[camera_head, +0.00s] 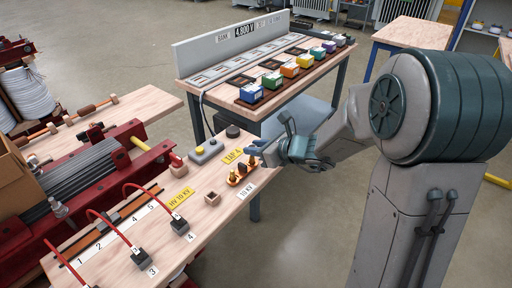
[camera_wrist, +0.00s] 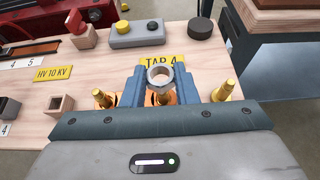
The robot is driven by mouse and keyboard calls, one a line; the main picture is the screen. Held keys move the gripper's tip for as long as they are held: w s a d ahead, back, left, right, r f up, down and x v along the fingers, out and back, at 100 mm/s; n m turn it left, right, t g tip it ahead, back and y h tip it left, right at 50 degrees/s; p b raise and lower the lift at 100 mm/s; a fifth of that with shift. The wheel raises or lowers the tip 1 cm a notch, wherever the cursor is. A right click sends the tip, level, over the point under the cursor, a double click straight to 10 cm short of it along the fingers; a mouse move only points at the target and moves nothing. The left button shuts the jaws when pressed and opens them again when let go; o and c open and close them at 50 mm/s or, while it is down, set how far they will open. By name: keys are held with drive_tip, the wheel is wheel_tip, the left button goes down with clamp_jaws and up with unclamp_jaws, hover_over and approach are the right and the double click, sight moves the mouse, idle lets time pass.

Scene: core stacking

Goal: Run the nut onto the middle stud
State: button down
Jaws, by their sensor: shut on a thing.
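My gripper (camera_wrist: 160,80) is shut on a silver hex nut (camera_wrist: 160,75), its blue fingers on either side of it. The brass middle stud (camera_wrist: 163,98) shows just below the nut in the wrist view. The nut's hole faces the camera; whether it touches the stud or sits on its thread I cannot tell. A left brass stud (camera_wrist: 103,98) and a right brass stud (camera_wrist: 222,91) stand either side, both bare.
A yellow TAP 4 label (camera_wrist: 163,63) lies behind the studs. A grey button box (camera_wrist: 137,35), a black round puck (camera_wrist: 200,28) and a small wooden square holder (camera_wrist: 61,104) stand nearby on the bench. Red cables with numbered plugs (camera_head: 179,225) lie front left.

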sight(256, 165)
drive_tip(key=shift+f, duration=0.2)
drive_tip(key=shift+f+b, duration=0.35)
drive_tip(key=shift+b, duration=0.15)
drive_tip(key=shift+f+b, duration=1.55)
drive_tip(key=c, duration=1.1)
unclamp_jaws()
drive_tip(key=shift+o, duration=0.2)
drive_tip(key=p+v, duration=0.4)
drive_tip(key=v, duration=0.9)
drive_tip(key=shift+s+d, duration=0.2)
drive_tip(key=shift+d, duration=0.1)
drive_tip(key=shift+r, duration=0.15)
drive_tip(key=shift+c, duration=0.5)
